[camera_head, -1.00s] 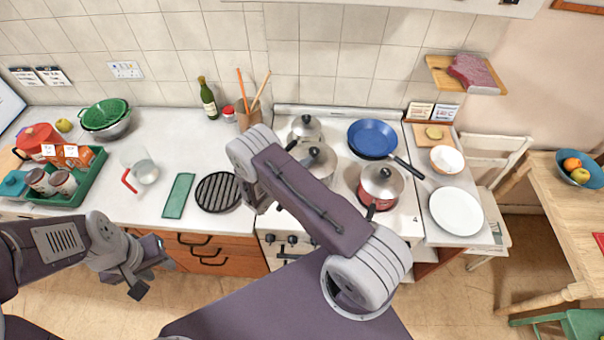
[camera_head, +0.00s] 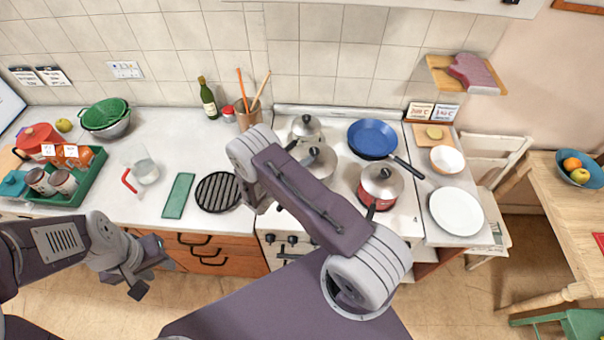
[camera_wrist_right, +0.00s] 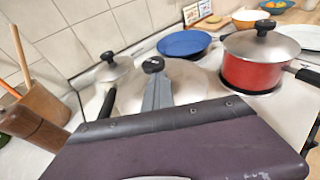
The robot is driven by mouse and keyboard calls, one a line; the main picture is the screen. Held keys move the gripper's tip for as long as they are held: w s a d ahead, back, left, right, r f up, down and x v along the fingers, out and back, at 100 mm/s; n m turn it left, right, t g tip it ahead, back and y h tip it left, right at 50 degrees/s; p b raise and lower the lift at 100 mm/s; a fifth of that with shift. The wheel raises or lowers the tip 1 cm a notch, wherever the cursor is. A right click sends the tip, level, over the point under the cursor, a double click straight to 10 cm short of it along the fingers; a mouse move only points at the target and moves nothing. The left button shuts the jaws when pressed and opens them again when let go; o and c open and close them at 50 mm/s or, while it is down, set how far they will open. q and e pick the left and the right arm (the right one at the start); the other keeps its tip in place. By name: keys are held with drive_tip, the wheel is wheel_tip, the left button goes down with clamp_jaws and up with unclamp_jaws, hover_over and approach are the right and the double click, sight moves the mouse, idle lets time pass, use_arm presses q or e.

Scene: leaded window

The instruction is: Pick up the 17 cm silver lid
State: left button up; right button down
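Three silver lids with dark knobs sit on pots on the hob: a back one (camera_head: 306,126), a middle one (camera_head: 322,158) partly hidden by my right arm, and one on the red pot (camera_head: 381,181). Their sizes cannot be read. In the right wrist view, the narrow grey fingers of my right gripper (camera_wrist_right: 157,82) reach to the black knob of the nearest lid (camera_wrist_right: 190,88), touching or nearly so; whether they grip it is unclear. The back lid (camera_wrist_right: 113,70) and red pot's lid (camera_wrist_right: 262,46) flank it. My left gripper (camera_head: 150,268) is open and empty before the drawers.
A blue frying pan (camera_head: 372,138) stands behind the red pot, its handle pointing right. A white plate (camera_head: 456,210) lies to the right. A utensil holder (camera_head: 249,117) stands left of the hob. A black round trivet (camera_head: 217,192) and green board (camera_head: 179,196) lie on the left counter.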

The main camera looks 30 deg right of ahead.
drive_tip(key=shift+s+f, duration=0.1)
drive_tip(key=shift+f, duration=0.05)
drive_tip(key=r, duration=0.1)
drive_tip(key=r+b, duration=0.2)
drive_tip(key=r, duration=0.1)
drive_tip(key=shift+d, duration=0.3)
drive_tip(key=s+d+r+b, duration=0.2)
drive_tip(key=s+d+r, duration=0.2)
drive_tip(key=s+r, duration=0.3)
drive_tip(key=s, duration=0.3)
drive_tip(key=shift+s+d+b, duration=0.15)
drive_tip(key=shift+s+b, duration=0.1)
drive_tip(key=shift+b, duration=0.1)
drive_tip(key=shift+c, duration=2.2)
unclamp_jaws()
